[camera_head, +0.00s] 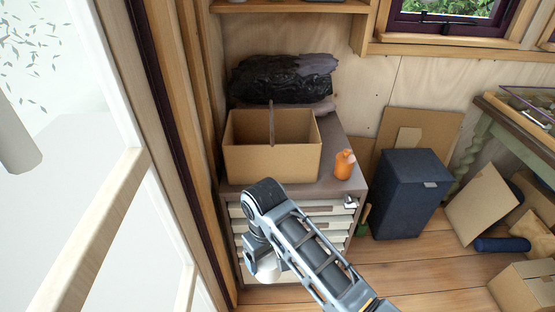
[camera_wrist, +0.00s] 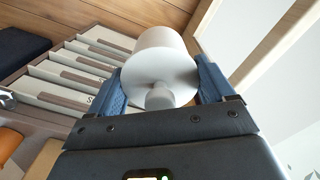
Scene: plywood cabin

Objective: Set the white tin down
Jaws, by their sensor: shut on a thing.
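The white tin (camera_wrist: 162,50) is held between the two blue fingers of my gripper (camera_wrist: 160,78) in the wrist view. Its round end with a small grey knob faces the wrist camera. In the head view, a white rounded shape (camera_head: 267,269), which looks like the tin, shows under the end of my arm, in front of the drawer unit (camera_head: 328,193). My arm hides most of the gripper there. The tin is off the unit's top; I cannot tell whether it touches anything below.
On the drawer unit stand an open cardboard box (camera_head: 272,163), an orange bottle (camera_head: 344,163) and a black crumpled bag (camera_head: 285,77). A dark blue box (camera_head: 411,193) stands to the right. Cardboard boxes (camera_head: 483,206) lie beyond it. A white framed panel (camera_head: 95,225) borders the left.

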